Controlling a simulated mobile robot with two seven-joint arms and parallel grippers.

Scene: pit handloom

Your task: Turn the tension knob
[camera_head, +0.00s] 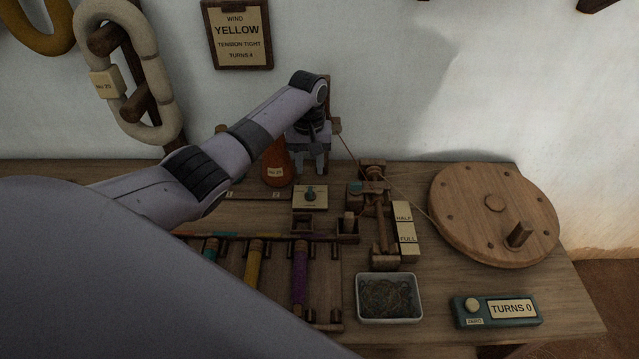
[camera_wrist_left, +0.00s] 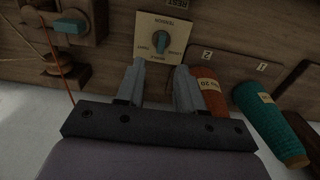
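The tension knob (camera_head: 310,193) is a small teal-grey knob on a square cream plate near the back of the table. In the left wrist view the knob (camera_wrist_left: 161,40) sits mid-plate, with printed words around it, one reading TENSION. My left gripper (camera_head: 309,168) hangs fingers down just behind the plate. In the left wrist view the left gripper (camera_wrist_left: 160,72) is open, with an empty gap between its fingers. The knob lies just past the fingertips, roughly in line with the gap, and does not appear gripped. My right gripper is not in view.
An orange-red cone (camera_head: 276,165) stands close beside my left gripper. A teal cone (camera_wrist_left: 270,112) shows in the wrist view. A wooden winder (camera_head: 381,215), a large wheel (camera_head: 470,190), a tray (camera_head: 361,310) and a TURNS 0 counter (camera_head: 497,324) lie rightward. A wall card (camera_head: 238,62) says TENSION TIGHT.

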